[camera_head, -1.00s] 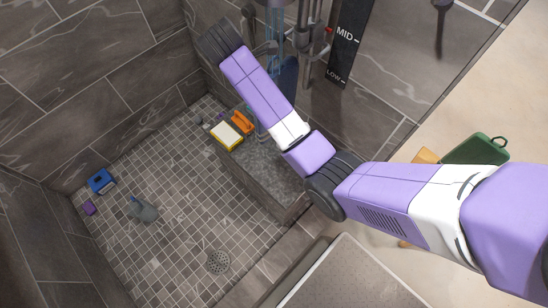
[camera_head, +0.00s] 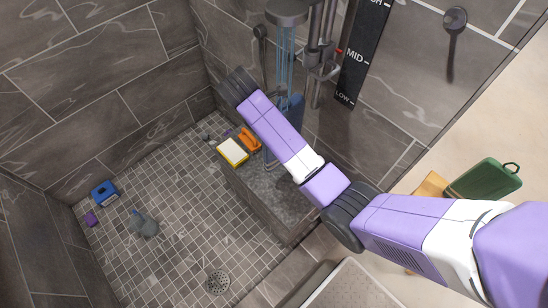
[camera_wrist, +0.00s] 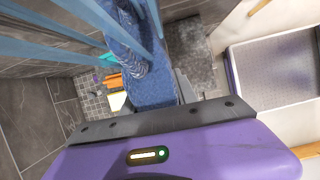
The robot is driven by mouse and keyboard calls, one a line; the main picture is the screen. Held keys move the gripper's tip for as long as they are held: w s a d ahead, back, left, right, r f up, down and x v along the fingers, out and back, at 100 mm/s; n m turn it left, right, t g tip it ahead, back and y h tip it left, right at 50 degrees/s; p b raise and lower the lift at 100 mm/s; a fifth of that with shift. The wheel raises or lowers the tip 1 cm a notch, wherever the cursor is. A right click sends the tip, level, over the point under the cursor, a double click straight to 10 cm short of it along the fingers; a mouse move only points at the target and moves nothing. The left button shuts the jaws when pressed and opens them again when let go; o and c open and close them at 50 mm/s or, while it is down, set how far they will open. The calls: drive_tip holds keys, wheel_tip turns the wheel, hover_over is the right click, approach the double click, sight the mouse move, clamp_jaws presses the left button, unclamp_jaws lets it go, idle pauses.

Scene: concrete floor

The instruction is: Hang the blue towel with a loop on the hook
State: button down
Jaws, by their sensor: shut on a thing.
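The blue towel (camera_wrist: 152,88) hangs from my gripper (camera_wrist: 150,118) in the wrist view, bunched at its upper part; its loop cannot be made out. The fingertips are hidden by the towel and the gripper's dark front edge. In the head view, part of the blue towel (camera_head: 295,108) shows behind my purple arm, below the shower fittings, and the gripper itself is hidden. A dark hook (camera_head: 455,18) with a round head is on the tiled wall at upper right, well to the right of the towel.
Pale blue streams (camera_head: 285,58) fall from the shower head (camera_head: 286,11) near the towel. A stone bench (camera_head: 270,195) holds a yellow-and-white box (camera_head: 232,151) and an orange item (camera_head: 249,139). A green board (camera_head: 485,178) is at right.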

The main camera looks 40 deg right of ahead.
wheel_tip(320, 180, down, 13)
drive_tip(key=shift+r, duration=0.1)
idle(0.4)
drive_tip(key=shift+f, duration=0.25)
drive_tip(key=c, duration=0.9)
unclamp_jaws()
drive_tip(key=shift+c, duration=0.2)
drive_tip(key=shift+f, duration=0.15)
drive_tip(key=d+v, duration=0.1)
drive_tip(key=v, duration=0.7)
drive_tip(key=shift+r+b, duration=0.25)
drive_tip(key=shift+b, duration=0.05)
